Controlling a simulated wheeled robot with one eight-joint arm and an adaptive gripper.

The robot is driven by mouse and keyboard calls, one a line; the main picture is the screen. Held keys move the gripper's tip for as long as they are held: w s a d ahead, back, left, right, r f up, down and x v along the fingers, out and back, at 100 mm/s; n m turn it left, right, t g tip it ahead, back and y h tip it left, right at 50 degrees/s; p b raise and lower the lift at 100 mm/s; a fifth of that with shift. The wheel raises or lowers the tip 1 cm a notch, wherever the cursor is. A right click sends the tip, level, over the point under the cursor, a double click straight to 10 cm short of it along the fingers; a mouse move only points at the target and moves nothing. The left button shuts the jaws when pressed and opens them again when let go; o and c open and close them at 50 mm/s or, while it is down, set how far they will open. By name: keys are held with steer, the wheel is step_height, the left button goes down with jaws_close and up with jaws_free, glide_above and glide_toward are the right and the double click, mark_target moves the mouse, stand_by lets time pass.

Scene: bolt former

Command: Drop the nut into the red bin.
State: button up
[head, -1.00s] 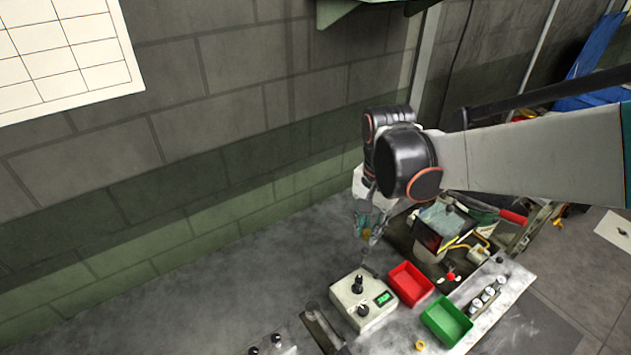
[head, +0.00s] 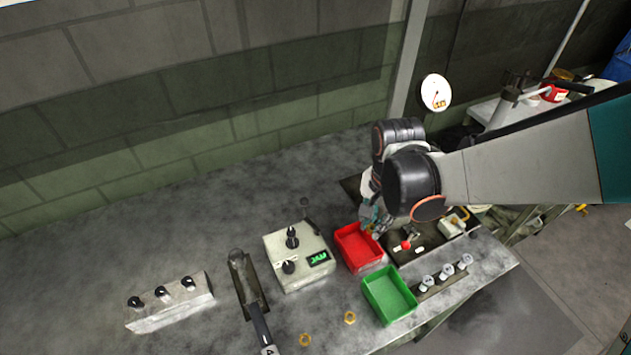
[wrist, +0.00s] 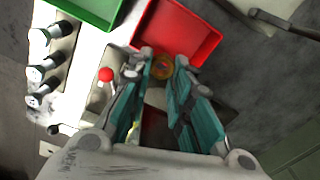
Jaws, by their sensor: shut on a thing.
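The brass nut (wrist: 162,67) is between the teal fingertips of my gripper (wrist: 163,64) in the wrist view, and the gripper is shut on it. The red bin (wrist: 196,38) lies just past the fingertips; the nut overlaps its near rim in that view. In the head view, my gripper (head: 372,222) is at the back right edge of the red bin (head: 350,245), low over it. The bin looks empty. I cannot tell whether the nut is fully inside the bin's outline, and the arm hides part of the gripper.
A green bin (head: 388,294) stands in front of the red one. A control box (head: 297,257) stands to the left, and a red-knobbed lever (head: 406,245) to the right. Two loose nuts (head: 350,318) lie on the bench near the front.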

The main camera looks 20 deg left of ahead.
steer(key=b, duration=0.4)
glide_above(366, 251)
steer(key=shift+s+f, duration=0.1)
steer(key=shift+f, duration=2.65)
steer(key=o, duration=1)
steer(key=shift+r, duration=0.1)
